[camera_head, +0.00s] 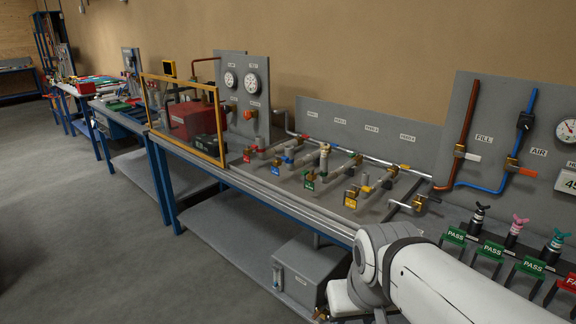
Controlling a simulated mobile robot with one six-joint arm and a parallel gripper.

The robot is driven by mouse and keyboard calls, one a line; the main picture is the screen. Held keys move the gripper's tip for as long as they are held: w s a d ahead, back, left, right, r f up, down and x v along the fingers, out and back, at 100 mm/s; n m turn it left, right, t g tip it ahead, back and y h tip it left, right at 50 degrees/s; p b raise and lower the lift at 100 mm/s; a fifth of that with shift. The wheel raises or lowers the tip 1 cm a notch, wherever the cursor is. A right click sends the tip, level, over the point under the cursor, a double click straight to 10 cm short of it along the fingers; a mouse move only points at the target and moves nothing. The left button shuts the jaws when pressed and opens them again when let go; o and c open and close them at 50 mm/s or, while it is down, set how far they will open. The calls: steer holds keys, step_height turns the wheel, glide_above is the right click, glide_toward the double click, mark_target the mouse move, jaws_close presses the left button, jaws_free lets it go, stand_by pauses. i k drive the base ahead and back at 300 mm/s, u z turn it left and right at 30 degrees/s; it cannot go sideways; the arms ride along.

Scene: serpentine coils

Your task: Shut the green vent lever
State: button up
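A green-tagged valve (309,184) stands in the row of pipe fittings on the grey bench panel (290,188), between the blue-tagged valve (275,170) and the yellow-tagged valve (350,202). It has a small brass body at the near end of a grey pipe. Its lever is too small to make out, so I cannot tell whether it is open or shut. My white arm reaches in from the bottom right, over the bench's front edge. My gripper does not show in this view.
A red-tagged valve (247,158) sits farther left. A yellow-framed clear guard (221,128) stands left of the panel. Two gauges (251,83) are behind it. Black, pink and teal-topped fittings with green PASS tags (491,250) stand at right. Open floor (110,250) lies at left.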

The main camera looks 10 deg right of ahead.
mark_target(311, 170)
steer(key=u, duration=0.35)
steer(key=i, duration=1.55)
steer(key=z, duration=0.7)
